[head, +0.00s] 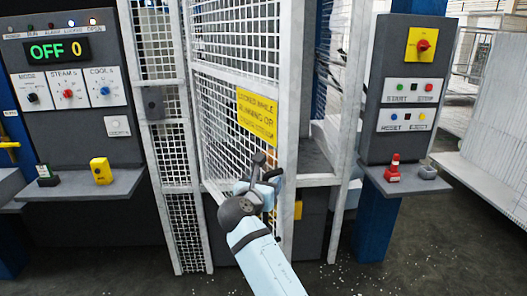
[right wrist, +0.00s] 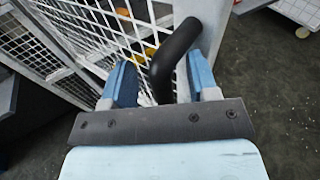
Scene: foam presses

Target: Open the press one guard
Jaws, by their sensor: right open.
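The press one guard (head: 235,60) is a white-framed wire mesh door with a yellow warning sign (head: 257,115). It stands at an angle to the mesh panel on its left; I cannot tell whether it is ajar. My right gripper (head: 264,186) is in front of the guard's lower right part, below the sign. In the right wrist view, a bent black handle (right wrist: 172,62) lies between my two open blue fingers (right wrist: 160,82). There is a gap to the left finger; the handle is close to the right one. My left gripper is not in view.
A control panel (head: 70,75) reading OFF 0 stands at left, with a yellow object (head: 101,171) on its shelf. A second panel (head: 408,97) with a red knob is at right; its shelf holds a red object (head: 394,168). Pale specks lie on the dark floor.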

